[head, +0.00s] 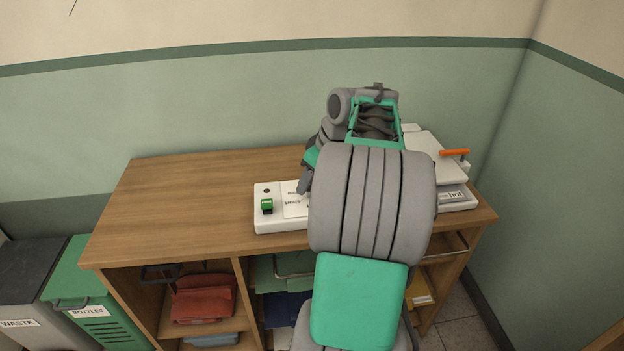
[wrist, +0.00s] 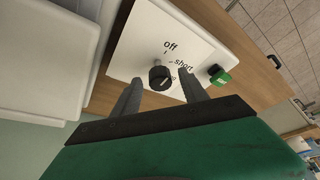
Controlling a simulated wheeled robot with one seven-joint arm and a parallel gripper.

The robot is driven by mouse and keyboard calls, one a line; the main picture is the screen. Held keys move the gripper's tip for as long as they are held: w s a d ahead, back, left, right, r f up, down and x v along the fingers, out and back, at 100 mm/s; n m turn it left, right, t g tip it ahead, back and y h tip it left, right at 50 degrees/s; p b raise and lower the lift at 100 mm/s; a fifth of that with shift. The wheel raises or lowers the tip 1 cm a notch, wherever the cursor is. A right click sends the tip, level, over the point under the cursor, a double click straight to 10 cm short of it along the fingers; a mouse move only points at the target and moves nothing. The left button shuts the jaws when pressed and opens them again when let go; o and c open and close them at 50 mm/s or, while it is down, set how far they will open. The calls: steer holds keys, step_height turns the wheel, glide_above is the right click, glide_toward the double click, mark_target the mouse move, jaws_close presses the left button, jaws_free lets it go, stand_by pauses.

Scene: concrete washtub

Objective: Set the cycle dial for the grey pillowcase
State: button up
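The cycle dial (wrist: 160,78) is a small dark round knob on a white panel (wrist: 138,48) in the wrist view. "off" and "short" are printed around it, and a further label is mostly hidden. I cannot tell surely which label the dial points to. My gripper (wrist: 162,72) is open, with one finger on each side of the dial and visible gaps between. In the head view my gripper (head: 304,184) is over the white control box (head: 280,223), and my arm hides the dial. I cannot pick out a grey pillowcase.
A green switch (head: 267,206) is on the box's left end. A white press with an orange handle (head: 454,153) and a "hot" label stands at right. The wooden counter (head: 190,200) is clear at left.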

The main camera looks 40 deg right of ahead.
jaws_close()
stand_by(0.3)
